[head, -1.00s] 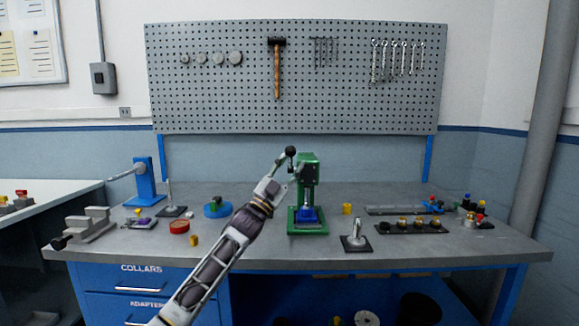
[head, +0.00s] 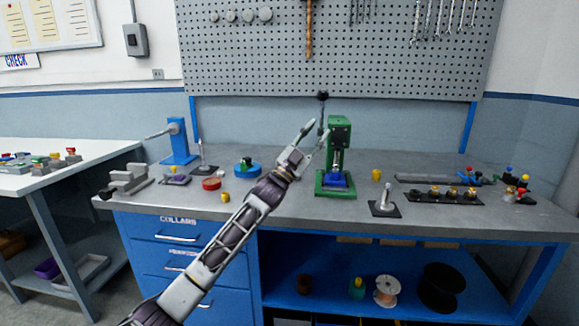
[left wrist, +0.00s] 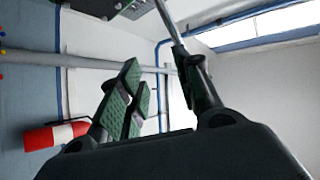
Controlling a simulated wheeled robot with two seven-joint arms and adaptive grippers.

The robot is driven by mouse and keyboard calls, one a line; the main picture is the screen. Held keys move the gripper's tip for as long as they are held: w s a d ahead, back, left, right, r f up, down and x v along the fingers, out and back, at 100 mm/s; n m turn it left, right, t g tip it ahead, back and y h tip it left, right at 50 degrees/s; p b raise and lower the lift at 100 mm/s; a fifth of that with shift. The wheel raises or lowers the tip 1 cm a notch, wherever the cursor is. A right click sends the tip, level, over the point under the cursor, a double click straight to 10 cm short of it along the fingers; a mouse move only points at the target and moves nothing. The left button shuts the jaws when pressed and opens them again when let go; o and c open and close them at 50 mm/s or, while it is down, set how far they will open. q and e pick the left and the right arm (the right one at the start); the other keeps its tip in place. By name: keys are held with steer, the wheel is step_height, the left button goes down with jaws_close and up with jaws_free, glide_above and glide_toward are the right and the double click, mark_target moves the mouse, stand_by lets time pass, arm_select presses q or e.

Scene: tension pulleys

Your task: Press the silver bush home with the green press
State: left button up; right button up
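The green press (head: 340,146) stands on the bench, with a blue block (head: 336,180) on its base under the ram. I cannot make out the silver bush clearly at the ram. The press lever's black knob (head: 323,96) stands above the press head, with the lever upright. My left gripper (head: 318,133) is at the lever, just left of the press head, fingers pointing up. In the left wrist view its fingers (left wrist: 168,88) are apart, and the lever's silver rod (left wrist: 170,22) runs beside the right-hand finger. My right gripper is out of view.
A grey post on a black plate (head: 384,202) stands right of the press, near the front edge. A black strip of small parts (head: 443,195) lies farther right. A blue round fixture (head: 247,166), a red disc (head: 211,184) and a blue lever stand (head: 179,142) are left.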

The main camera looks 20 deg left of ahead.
arm_select(q)
steer(key=s+r+b+v, duration=0.1)
steer(key=b+v, duration=0.3)
steer(key=v, duration=0.8)
stand_by(1.8)
steer(key=shift+s+f, duration=0.1)
stand_by(0.5)
steer(key=shift+s+f, duration=0.1)
steer(key=v, duration=1.1)
steer(key=shift+s+f, duration=0.2)
steer(key=shift+s, duration=0.05)
stand_by(0.8)
steer(key=shift+a, duration=0.15)
